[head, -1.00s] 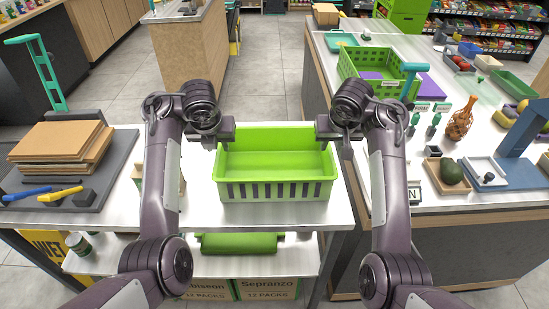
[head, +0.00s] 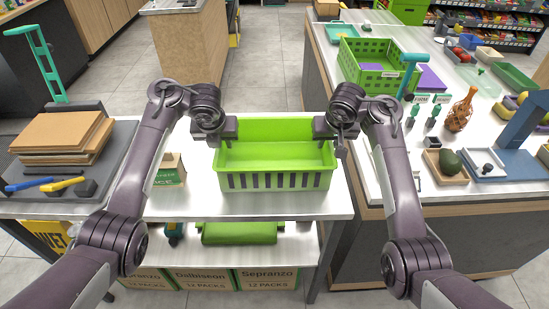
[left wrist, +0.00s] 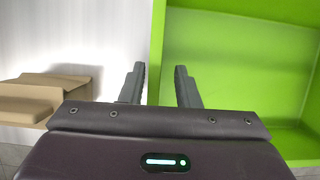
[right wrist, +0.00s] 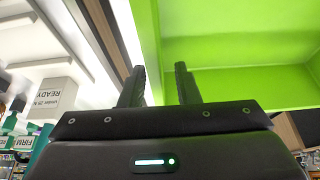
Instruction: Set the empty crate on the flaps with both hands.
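The empty bright green crate (head: 275,181) stands upright on the white table in the middle of the head view. My left gripper (head: 226,135) is at its left rim and my right gripper (head: 324,130) at its right rim. In the left wrist view my fingers (left wrist: 158,88) are apart, with the crate's side wall (left wrist: 157,45) between them. In the right wrist view my fingers (right wrist: 159,88) are also apart around the opposite wall (right wrist: 148,40). No firm grip shows. Flat cardboard sheets (head: 58,135) lie stacked on the left; I cannot tell whether these are the flaps.
A small carton (head: 170,172) stands left of the crate, close to my left arm. Blue and yellow tools (head: 62,184) lie before the cardboard. Another green crate (head: 378,72) and an avocado tray (head: 447,168) are on the right counter. Lettered boxes (head: 265,278) fill the space below.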

